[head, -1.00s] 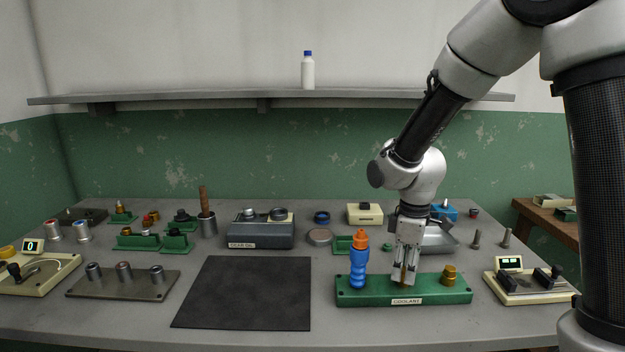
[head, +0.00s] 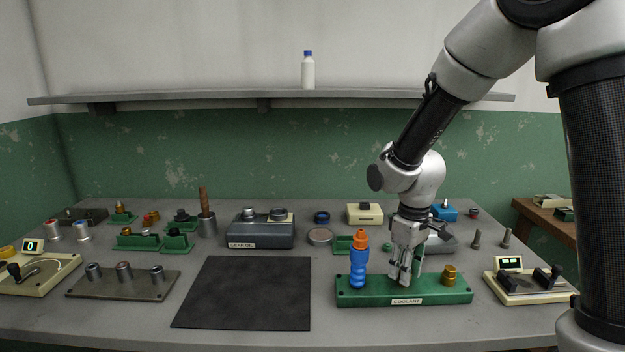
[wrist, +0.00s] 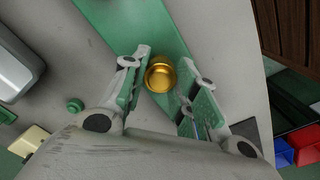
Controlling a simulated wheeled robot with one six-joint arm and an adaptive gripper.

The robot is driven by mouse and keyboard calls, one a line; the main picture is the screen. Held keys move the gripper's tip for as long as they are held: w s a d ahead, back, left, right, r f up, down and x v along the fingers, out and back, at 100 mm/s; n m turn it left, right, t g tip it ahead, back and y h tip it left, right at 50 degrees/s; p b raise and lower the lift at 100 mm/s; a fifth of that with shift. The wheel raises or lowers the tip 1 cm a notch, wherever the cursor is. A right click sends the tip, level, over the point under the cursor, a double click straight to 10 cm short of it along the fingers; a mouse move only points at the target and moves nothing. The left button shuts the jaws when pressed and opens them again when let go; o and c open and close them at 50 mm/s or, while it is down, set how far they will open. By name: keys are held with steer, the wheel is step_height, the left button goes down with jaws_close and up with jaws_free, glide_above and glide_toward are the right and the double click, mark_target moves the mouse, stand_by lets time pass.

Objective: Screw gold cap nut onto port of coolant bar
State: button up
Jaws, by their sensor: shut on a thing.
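The green coolant bar (head: 432,298), labelled COOLANT, lies at the front right of the table. My gripper (head: 405,280) points down over the middle of the bar, its fingers shut on a gold cap nut. In the wrist view the round gold cap nut (wrist: 160,75) shows between the fingertips, over the green bar (wrist: 120,28). The fingers mostly hide the nut and the port under it in the head view; I cannot tell how far it is seated. Another gold cap (head: 449,275) stands on the bar's right end.
A blue bottle with an orange top (head: 358,266) stands upright at the bar's left end, close to my gripper. A black mat (head: 245,292) lies left of the bar. A cream device with a display (head: 525,290) sits to the right. A grey tray (wrist: 15,75) is behind.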

steer(key=shift+m, duration=0.3)
steer(key=m, duration=0.4)
steer(key=shift+m, duration=0.4)
steer(key=m, duration=0.5)
steer(key=m, duration=0.5)
